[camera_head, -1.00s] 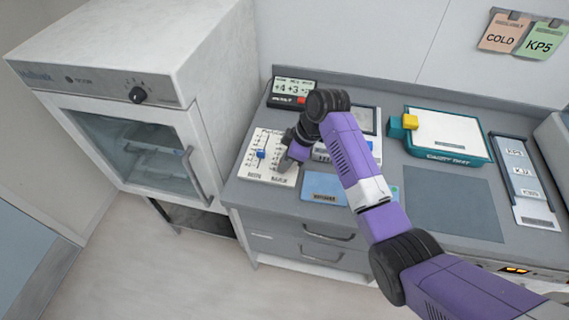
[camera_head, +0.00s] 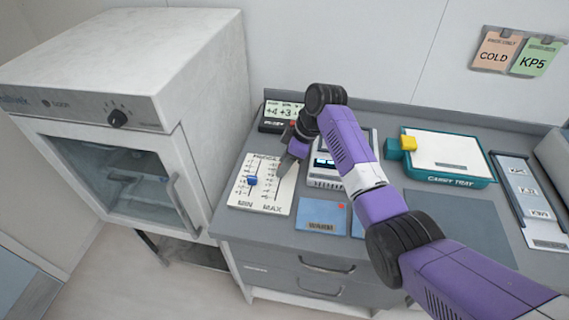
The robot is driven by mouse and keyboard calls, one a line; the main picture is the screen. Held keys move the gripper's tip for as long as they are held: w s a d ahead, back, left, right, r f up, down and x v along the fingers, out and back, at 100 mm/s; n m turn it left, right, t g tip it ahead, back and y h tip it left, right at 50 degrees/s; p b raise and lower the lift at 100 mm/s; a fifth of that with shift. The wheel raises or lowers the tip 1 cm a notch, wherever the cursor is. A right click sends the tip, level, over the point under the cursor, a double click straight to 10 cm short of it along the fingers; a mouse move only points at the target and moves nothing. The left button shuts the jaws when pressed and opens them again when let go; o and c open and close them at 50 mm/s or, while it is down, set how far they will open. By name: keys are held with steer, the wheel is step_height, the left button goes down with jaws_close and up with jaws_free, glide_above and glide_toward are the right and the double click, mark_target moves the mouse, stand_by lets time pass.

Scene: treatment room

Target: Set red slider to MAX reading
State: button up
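A white slider panel (camera_head: 262,203) lies on the grey counter, with two scaled tracks and MIN and MAX printed along its near edge. A blue slider knob (camera_head: 252,181) sits on the left track, around mid-scale. The right track is partly visible, but no red knob shows on it; my gripper hides its upper part. My gripper (camera_head: 283,168) points down at the panel's right side, over or beside the right track. Its fingers are too small to show their opening or any contact. A small display (camera_head: 284,111) behind the panel shows +4 and +3, its right end covered by my arm.
A white device (camera_head: 325,176) stands close right of my gripper. A blue WARM card (camera_head: 321,216) lies in front of it. A teal CARRY TRAY (camera_head: 447,182) and a label rack (camera_head: 530,203) are farther right. A white glass-door cabinet (camera_head: 207,75) stands left.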

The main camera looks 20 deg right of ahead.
steer(key=b+v, duration=0.1)
steer(key=v, duration=0.6)
steer(key=shift+r, duration=0.4)
stand_by(0.3)
